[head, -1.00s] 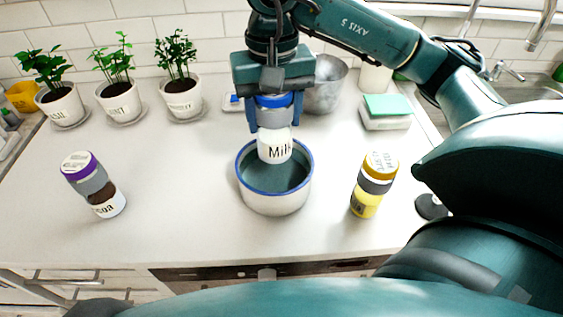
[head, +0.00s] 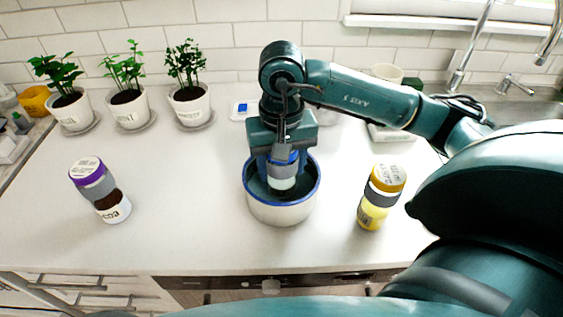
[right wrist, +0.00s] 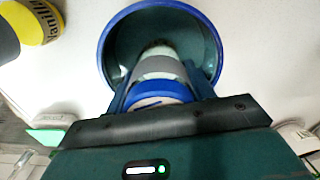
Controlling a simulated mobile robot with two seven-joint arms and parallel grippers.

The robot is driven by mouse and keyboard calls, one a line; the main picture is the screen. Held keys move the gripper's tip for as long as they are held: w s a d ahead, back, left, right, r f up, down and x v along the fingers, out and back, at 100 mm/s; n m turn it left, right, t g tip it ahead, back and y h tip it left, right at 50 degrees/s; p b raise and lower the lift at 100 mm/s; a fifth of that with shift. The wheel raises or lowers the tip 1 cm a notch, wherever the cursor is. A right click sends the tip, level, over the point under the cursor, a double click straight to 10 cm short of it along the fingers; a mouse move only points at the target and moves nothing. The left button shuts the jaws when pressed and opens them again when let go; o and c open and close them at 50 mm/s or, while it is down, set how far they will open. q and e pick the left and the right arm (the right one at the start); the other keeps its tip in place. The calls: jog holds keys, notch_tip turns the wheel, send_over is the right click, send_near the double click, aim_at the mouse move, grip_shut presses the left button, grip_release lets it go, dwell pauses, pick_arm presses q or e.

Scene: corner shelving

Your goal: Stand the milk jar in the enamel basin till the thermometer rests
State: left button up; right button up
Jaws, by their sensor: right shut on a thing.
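The milk jar (head: 283,184), white with a grey band and blue lid, is upright inside the enamel basin (head: 282,213), a pale bowl with a blue rim. My right gripper (head: 283,163) is shut around the jar from above, fingers down within the rim. In the right wrist view the jar (right wrist: 157,67) lies between the fingers, inside the blue rim (right wrist: 108,35). Its base is hidden, so I cannot tell whether it touches the basin floor. A small white device with a blue display (head: 243,109) lies behind the basin; I cannot tell whether it is the thermometer. My left gripper is out of view.
A yellow-lidded jar (head: 379,196) stands right of the basin. A purple-lidded cocoa jar (head: 102,192) stands at the left. Several potted herbs (head: 189,103) line the back wall. The counter (head: 185,215) between cocoa jar and basin is clear.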

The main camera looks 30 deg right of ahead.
jog(key=shift+f, duration=0.25)
jog(key=o, duration=0.8)
jog(key=shift+r, duration=0.1)
jog(key=o, duration=0.3)
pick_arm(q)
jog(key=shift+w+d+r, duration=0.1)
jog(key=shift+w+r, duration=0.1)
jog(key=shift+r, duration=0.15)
pick_arm(e)
jog(key=shift+o, duration=0.2)
jog(key=shift+r, duration=0.5)
notch_tip(320, 180, up, 11)
jog(key=shift+p, duration=0.35)
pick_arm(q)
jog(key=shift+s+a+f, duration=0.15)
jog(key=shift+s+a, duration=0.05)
pick_arm(e)
jog(key=shift+r, duration=0.2)
